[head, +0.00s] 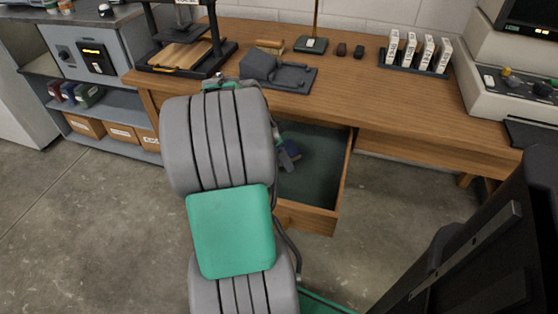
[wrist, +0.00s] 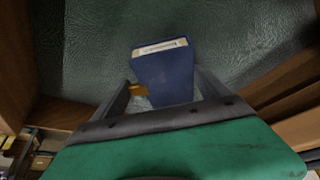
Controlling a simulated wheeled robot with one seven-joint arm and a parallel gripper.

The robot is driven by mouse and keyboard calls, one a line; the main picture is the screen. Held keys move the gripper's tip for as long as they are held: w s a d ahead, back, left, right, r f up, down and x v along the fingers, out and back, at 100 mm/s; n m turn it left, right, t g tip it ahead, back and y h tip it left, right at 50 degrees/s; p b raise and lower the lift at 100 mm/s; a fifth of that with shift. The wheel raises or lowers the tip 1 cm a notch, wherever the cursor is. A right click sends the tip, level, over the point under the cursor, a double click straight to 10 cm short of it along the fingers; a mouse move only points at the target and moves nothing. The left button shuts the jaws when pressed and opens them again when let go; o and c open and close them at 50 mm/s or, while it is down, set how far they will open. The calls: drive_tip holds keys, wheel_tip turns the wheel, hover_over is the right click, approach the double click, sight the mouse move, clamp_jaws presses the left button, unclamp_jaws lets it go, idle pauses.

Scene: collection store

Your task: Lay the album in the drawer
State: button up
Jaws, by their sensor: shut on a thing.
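The album is a dark blue, book-like thing with a pale label strip along its end. In the wrist view the album (wrist: 165,72) stands out between the two fingers of my gripper (wrist: 165,92), which is shut on it. A small orange-brown piece shows beside the left finger. In the head view the album (head: 292,149) is small and partly hidden by my arm, inside the open drawer's outline. The drawer (head: 325,190) is pulled out under the desk and has a dark green lining. I cannot tell whether the album touches the drawer floor.
The wooden desk (head: 400,95) carries a grey device (head: 275,72), a rack of white boxes (head: 415,55) and a black stand (head: 190,45). A shelf with boxes (head: 90,125) stands left. The visible drawer floor around the album looks bare.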

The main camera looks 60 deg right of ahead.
drive_tip(key=shift+f, duration=0.95)
drive_tip(key=shift+f, duration=0.2)
drive_tip(key=o, duration=1.4)
drive_tip(key=shift+o, duration=0.2)
